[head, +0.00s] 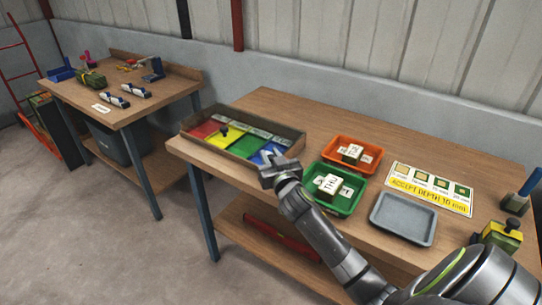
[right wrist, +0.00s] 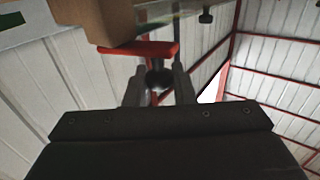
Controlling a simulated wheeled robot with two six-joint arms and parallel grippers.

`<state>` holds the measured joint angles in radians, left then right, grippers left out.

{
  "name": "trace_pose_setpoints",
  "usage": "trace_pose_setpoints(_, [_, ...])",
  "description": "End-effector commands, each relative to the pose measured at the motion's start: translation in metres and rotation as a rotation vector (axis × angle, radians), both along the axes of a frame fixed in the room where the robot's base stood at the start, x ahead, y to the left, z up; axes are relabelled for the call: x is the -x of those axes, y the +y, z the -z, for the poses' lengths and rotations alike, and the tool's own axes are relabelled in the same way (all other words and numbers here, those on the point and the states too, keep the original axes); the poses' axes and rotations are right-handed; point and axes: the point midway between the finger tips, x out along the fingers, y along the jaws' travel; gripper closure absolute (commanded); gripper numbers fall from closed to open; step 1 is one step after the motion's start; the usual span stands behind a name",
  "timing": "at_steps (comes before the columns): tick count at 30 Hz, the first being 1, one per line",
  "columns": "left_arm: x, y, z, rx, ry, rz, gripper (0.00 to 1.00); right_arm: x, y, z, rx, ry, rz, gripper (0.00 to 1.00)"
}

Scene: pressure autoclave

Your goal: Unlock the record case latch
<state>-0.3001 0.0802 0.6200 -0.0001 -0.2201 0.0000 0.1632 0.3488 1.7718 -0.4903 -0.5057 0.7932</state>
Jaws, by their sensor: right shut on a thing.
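The record case (head: 291,151) is a shallow wooden box on the right-hand bench, with red, yellow, green and blue sections inside. A small dark knob (head: 225,131) stands over the yellow section; a dark knob also shows near the top of the right wrist view (right wrist: 205,15). My right gripper (head: 274,160) is at the near right corner of the case. In the right wrist view a red latch bar (right wrist: 140,49) lies by the wooden edge. The fingers are shut on a dark round latch knob (right wrist: 158,77) below it. My left gripper is out of view.
An orange tray (head: 378,143) and a green tray (head: 313,168) with labelled blocks stand right of the case. A grey tray (head: 403,219) and a yellow depth card (head: 430,190) lie further right. Another bench (head: 140,108) with tools is at the left.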

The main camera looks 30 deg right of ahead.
Motion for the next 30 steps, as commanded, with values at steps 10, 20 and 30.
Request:
trace_pose_setpoints(10, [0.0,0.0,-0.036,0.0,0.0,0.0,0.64,0.008,-0.002,-0.002,-0.003,0.01,-0.176,1.0])
trace_pose_setpoints(20, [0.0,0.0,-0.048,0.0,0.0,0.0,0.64,0.011,-0.001,0.002,-0.004,0.012,-0.253,1.0])
trace_pose_setpoints(30, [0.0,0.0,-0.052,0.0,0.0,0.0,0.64,0.013,-0.004,0.002,-0.004,0.004,-0.276,1.0])
